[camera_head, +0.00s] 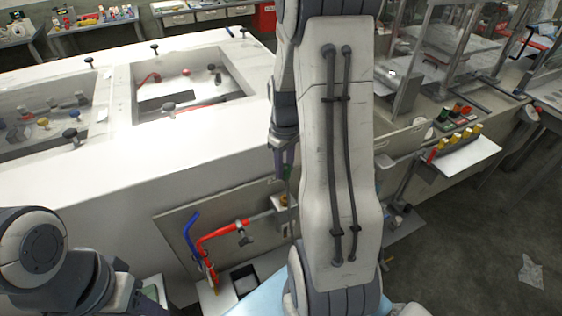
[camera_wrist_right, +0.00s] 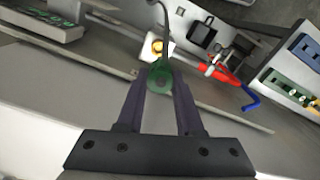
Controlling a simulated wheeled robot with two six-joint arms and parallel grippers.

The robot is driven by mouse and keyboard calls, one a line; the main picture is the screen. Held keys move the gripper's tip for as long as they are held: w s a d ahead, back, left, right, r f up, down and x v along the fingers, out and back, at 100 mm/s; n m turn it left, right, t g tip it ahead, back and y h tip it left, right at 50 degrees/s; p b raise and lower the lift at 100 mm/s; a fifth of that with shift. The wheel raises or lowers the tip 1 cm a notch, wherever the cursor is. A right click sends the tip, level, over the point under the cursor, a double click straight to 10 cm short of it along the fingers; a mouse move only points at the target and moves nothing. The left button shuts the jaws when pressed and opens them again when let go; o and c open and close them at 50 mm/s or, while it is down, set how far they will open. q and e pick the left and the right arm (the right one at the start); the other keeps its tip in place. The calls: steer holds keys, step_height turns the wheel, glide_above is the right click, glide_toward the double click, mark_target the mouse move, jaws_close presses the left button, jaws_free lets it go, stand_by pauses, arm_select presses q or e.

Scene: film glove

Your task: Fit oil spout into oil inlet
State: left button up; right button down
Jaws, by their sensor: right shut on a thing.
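My right gripper (camera_head: 285,165) points down over the front edge of the white machine, partly behind my own arm. In the right wrist view its two dark fingers (camera_wrist_right: 160,95) are shut on a green round oil can (camera_wrist_right: 160,78). A thin dark spout (camera_wrist_right: 165,20) runs from the can toward the top of that view. A brass-coloured round fitting on a pale block, seemingly the oil inlet (camera_wrist_right: 152,46), lies just beyond the can. I see no contact between spout and fitting, and cannot judge the depth gap. My left arm is at the lower left; its fingers do not show.
Red pipe (camera_head: 222,232) and a blue handle (camera_head: 190,236) stand on the machine's lower front, left of the gripper. The white machine top (camera_head: 180,150) has recessed bays. A tray with yellow-topped items (camera_head: 462,150) is at right. Open floor (camera_head: 470,240) lies at lower right.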

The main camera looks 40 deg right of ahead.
mark_target(285, 180)
steer(key=shift+d, duration=0.2)
steer(key=shift+r+m+p, duration=0.25)
steer(key=shift+m+p, duration=0.05)
steer(key=shift+m, duration=0.4)
step_height(285, 180, down, 6)
steer(key=b, duration=0.4)
stand_by(1.4)
steer(key=shift+f+b, duration=0.9)
steer(key=shift+f, duration=0.6)
steer(key=shift+c, duration=2.4)
jaws_free()
steer(key=shift+r, duration=0.15)
